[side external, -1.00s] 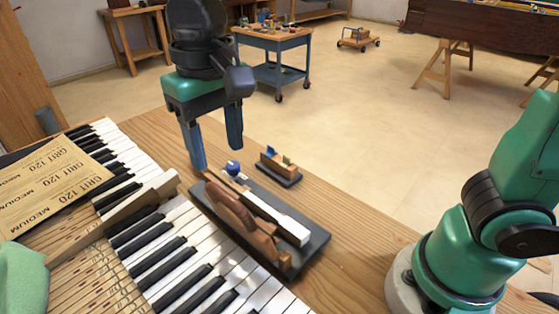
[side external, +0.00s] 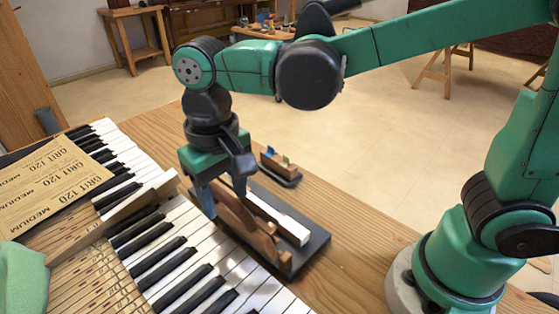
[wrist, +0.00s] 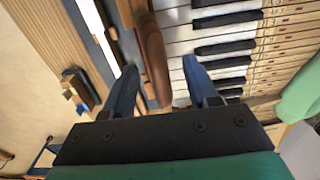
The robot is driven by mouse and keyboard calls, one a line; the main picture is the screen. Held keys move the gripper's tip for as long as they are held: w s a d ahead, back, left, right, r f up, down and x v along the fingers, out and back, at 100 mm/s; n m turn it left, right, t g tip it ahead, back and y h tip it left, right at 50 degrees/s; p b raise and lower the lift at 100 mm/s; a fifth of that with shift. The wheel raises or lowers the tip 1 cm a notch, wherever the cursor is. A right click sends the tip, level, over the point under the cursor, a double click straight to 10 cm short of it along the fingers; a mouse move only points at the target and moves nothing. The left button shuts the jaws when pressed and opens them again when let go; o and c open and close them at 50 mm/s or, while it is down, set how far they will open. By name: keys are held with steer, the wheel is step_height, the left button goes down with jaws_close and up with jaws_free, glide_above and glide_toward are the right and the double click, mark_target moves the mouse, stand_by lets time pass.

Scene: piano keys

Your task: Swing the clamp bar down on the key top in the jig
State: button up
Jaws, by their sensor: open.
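The jig is a dark base plate (side external: 318,246) with wooden parts on the bench beside the keyboard. A white key top (side external: 285,224) lies lengthwise in it, and it also shows in the wrist view (wrist: 92,28). The reddish-brown clamp bar (side external: 258,236) is on the keyboard side of the key, not over the white top; it also shows in the wrist view (wrist: 153,55). My gripper (side external: 223,202) is open over the jig's far end. In the wrist view its blue fingers (wrist: 160,66) appear on either side of the bar. Contact cannot be told. My gripper hides the jig's far end.
Piano keys (side external: 180,255) run close along the jig's left side. A small wooden holder with coloured pieces (side external: 281,167) stands just behind the jig. Sandpaper sheets (side external: 50,180) lie on the keyboard. The bench (side external: 350,235) right of the jig is clear.

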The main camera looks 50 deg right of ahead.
steer(key=shift+c, duration=0.2)
jaws_close()
steer(key=shift+d, duration=0.1)
steer(key=shift+d+r, duration=0.15)
steer(key=shift+d, duration=0.4)
steer(key=shift+d+r, duration=0.15)
steer(key=shift+d, duration=0.4)
steer(key=shift+d, duration=0.15)
steer(key=shift+d, duration=1.15)
